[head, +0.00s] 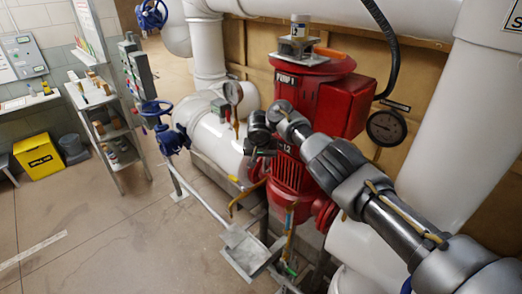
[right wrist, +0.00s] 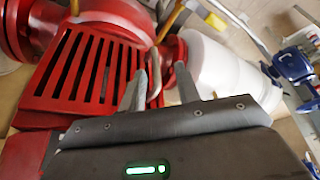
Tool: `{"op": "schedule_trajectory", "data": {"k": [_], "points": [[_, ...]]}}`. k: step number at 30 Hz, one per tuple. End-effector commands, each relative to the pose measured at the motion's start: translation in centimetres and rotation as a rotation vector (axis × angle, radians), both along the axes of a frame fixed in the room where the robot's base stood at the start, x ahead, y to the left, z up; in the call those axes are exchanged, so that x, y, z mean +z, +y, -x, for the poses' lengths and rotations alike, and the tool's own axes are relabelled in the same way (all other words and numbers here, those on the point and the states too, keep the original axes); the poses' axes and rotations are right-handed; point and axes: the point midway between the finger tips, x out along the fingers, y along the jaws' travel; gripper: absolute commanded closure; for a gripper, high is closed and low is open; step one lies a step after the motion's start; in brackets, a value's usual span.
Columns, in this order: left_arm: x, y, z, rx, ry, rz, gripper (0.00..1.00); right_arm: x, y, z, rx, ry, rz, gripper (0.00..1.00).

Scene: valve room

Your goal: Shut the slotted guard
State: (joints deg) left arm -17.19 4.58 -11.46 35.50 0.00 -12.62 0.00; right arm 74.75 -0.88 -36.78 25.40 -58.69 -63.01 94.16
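The slotted guard (right wrist: 95,72) is a red plate with long parallel slots, at the upper left of the right wrist view. In the head view, red slotted metal (head: 292,178) shows low on the red pump (head: 312,105), partly behind my right arm. I cannot tell how far the guard stands open. My right gripper (right wrist: 160,82) has its two fingers apart with nothing held between them. Its left finger overlaps the guard's right edge in the picture; contact cannot be told. In the head view the right gripper (head: 252,158) is in front of the pump. My left gripper is not in view.
A blue valve wheel (head: 157,110), a shelf rack (head: 108,130) and a yellow bin (head: 38,156) stand left. The floor (head: 100,225) at lower left is clear.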

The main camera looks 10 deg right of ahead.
Motion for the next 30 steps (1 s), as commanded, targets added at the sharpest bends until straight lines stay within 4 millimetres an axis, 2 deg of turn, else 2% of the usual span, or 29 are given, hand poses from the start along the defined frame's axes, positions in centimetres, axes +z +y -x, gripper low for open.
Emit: {"op": "schedule_trajectory", "data": {"k": [3,9,17,26,29,30], "points": [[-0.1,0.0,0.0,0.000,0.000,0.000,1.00,2.2,0.3,0.8,0.001,-0.004,-0.002,0.67],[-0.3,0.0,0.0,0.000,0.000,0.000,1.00,5.0,0.7,1.9,0.000,-0.003,0.000,0.67],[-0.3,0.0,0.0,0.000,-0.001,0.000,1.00,6.2,0.7,2.4,0.001,-0.003,0.002,0.67],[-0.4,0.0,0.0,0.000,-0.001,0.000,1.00,5.6,0.8,2.5,0.002,0.005,-0.002,0.67],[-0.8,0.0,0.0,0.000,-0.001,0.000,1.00,2.8,1.1,3.0,0.018,0.037,-0.024,0.67],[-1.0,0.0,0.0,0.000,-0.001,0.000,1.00,0.9,1.4,3.4,0.031,0.058,-0.040,0.67]]}}
